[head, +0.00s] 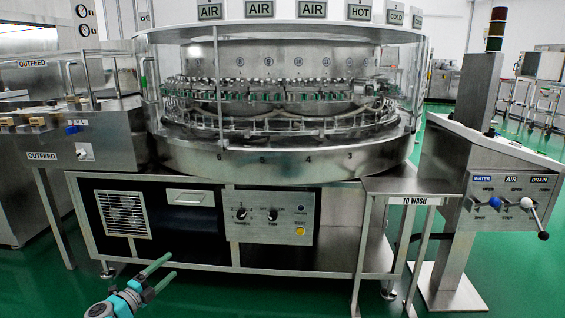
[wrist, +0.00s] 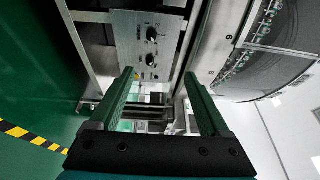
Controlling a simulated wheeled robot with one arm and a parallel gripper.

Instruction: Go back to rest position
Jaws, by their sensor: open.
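My gripper (head: 160,272) is low in the head view, in front of the lower cabinet of the rotary washer (head: 290,158). Its two green fingers are apart with nothing between them. In the wrist view my gripper (wrist: 160,92) also shows open and empty, its fingers pointing toward the washer. The knob panel (head: 272,216) on the washer's front has two black knobs and a yellow button. The knob panel also shows in the wrist view (wrist: 150,40), beyond the fingers and apart from them.
An outfeed table (head: 100,135) stands at left and a to-wash shelf (head: 410,186) at right. A control stand (head: 490,165) with water, air and drain levers is further right. Green floor (head: 200,290) lies open in front. A yellow-black stripe (wrist: 30,136) marks the floor.

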